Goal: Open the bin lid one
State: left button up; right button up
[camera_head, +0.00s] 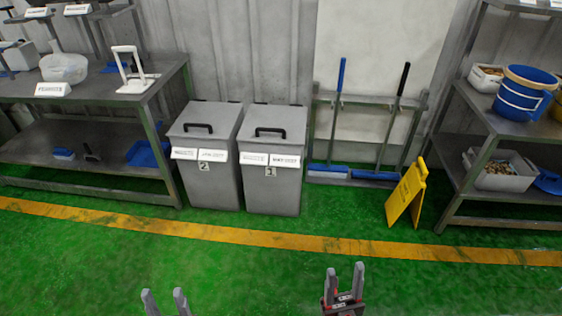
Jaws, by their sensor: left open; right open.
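Two grey bins stand side by side against the wall in the head view. The bin marked 1 (272,190) is the right one, and its flat grey lid (290,118) is closed with a black handle (270,131) on top. The bin marked 2 (210,187) is to its left, also with a closed lid and a black handle (198,128). My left gripper (165,296) is open and empty at the bottom edge, mostly cut off. My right gripper (345,274) is open and empty at the bottom, well in front of the bins, touching nothing.
A metal table (95,95) stands left of the bins. Blue brooms (340,90) lean on a rack to their right. A yellow floor sign (407,194) and a shelf with a blue bucket (522,97) are further right. Green floor with a yellow line (250,237) lies clear in front.

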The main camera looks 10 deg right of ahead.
aim_at(262, 122)
jog(key=i+j+z, duration=0.1)
jog(key=i, duration=0.45)
jog(key=i+j+z, duration=0.1)
jog(key=i, duration=0.45)
jog(key=i+j+z, duration=0.1)
jog(key=i+j, duration=0.15)
jog(key=i, duration=0.25)
jog(key=i+j+z, duration=0.1)
jog(key=i, duration=0.45)
jog(key=i+j+z, duration=0.1)
jog(key=i+j, duration=0.25)
jog(key=i, duration=0.15)
